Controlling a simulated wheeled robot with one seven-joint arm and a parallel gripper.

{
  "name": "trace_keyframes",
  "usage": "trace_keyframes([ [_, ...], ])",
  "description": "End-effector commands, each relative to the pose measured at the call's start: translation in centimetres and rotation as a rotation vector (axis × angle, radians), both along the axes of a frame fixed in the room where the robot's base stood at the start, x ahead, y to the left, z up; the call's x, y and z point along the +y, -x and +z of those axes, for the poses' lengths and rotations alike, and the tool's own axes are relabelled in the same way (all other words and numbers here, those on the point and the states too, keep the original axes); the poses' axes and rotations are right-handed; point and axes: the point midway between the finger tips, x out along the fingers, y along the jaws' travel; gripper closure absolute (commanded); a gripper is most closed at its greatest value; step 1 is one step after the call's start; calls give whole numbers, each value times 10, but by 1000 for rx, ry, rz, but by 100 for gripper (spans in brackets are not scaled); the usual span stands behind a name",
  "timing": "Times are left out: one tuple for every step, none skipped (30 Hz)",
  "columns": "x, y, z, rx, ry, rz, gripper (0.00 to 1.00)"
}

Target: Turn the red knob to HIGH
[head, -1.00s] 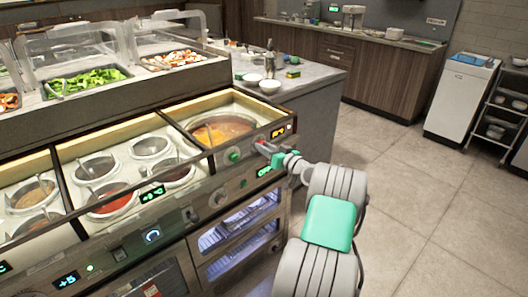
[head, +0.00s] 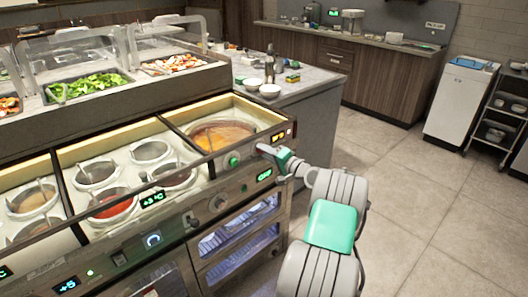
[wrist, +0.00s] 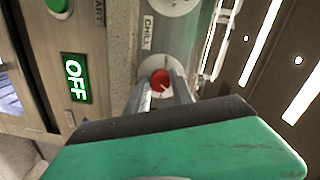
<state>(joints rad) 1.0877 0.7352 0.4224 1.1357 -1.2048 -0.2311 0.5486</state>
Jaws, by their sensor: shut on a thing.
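The red knob (wrist: 160,80) is on the metal front panel, seen in the wrist view between my two fingers, with a small pale mark on its face. My gripper (wrist: 161,91) is shut on it, one finger on each side. In the head view my gripper (head: 268,151) meets the right end of the counter's front panel and hides the red knob. A CHILL label (wrist: 147,32) is printed beside the knob. A green display (wrist: 75,78) to the left in the wrist view reads OFF. I cannot read a HIGH mark.
A green button (head: 234,161) lies left of my gripper, and an orange display (head: 279,136) sits above it. The soup well (head: 222,132) is behind the panel. Glass-front drawers (head: 238,224) are below. The floor (head: 420,190) to the right is clear.

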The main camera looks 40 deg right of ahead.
Motion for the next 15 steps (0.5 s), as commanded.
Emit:
trace_keyframes([
  [0,0,1,2,-41,1,100],
  [0,0,1,3,-70,1,100],
  [0,0,1,4,-108,1,100],
  [0,0,1,5,-137,1,100],
  [0,0,1,5,-165,2,100],
  [0,0,1,6,-203,1,100],
  [0,0,1,7,-232,2,100],
  [0,0,1,8,-260,1,100],
  [0,0,1,9,-299,2,100],
  [0,0,1,10,-327,1,100],
  [0,0,1,11,-354,1,100],
  [0,0,2,12,-391,0,100],
  [0,0,2,12,-417,0,100],
  [0,0,2,14,-444,1,100],
  [0,0,2,14,-479,0,100],
])
